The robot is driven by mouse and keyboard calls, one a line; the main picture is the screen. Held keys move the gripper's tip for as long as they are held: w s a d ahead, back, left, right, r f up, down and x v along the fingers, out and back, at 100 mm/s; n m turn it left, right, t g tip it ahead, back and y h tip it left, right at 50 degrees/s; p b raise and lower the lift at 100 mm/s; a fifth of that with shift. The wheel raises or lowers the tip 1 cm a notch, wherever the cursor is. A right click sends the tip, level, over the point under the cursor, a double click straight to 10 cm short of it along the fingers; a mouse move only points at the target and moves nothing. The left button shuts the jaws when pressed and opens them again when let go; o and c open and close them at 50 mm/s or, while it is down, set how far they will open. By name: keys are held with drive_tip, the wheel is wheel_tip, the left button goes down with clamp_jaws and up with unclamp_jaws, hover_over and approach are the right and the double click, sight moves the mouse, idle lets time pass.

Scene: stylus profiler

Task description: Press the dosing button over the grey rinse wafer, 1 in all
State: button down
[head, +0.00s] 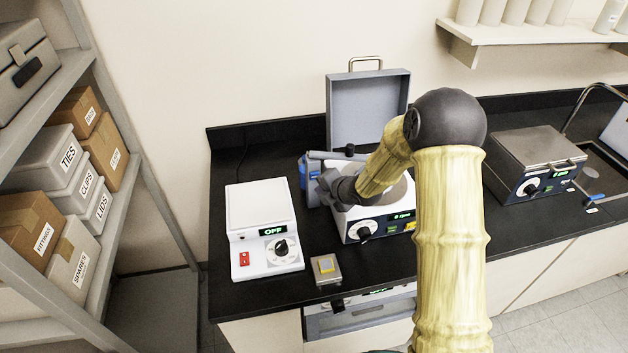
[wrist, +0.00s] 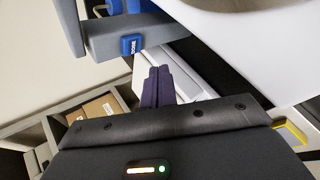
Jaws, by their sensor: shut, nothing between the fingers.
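A blue button block (wrist: 131,44) with small lettering I cannot read sits on the end of a grey arm (wrist: 165,28) in the wrist view. The grey dispensing arm also shows in the head view (head: 328,155), reaching across the open spin coater (head: 345,229). A grey round surface (head: 403,190) shows inside the coater, mostly behind my arm; I cannot tell whether it is the rinse wafer. My gripper (wrist: 157,72) is shut and empty, its dark fingertips apart from and just below the blue block in the wrist picture. In the head view my wrist hides the fingertips.
The coater's grey lid (head: 368,105) stands open behind. A blue bottle (head: 304,172) stands beside the coater. Another instrument (head: 535,165) is at right.

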drive_tip(key=shift+s+d+b, duration=0.15)
drive_tip(key=shift+s+b, duration=0.15)
drive_tip(key=shift+s, duration=0.25)
drive_tip(key=shift+s+d+b, duration=0.15)
drive_tip(key=shift+s+b, duration=0.1)
drive_tip(key=shift+s, duration=0.25)
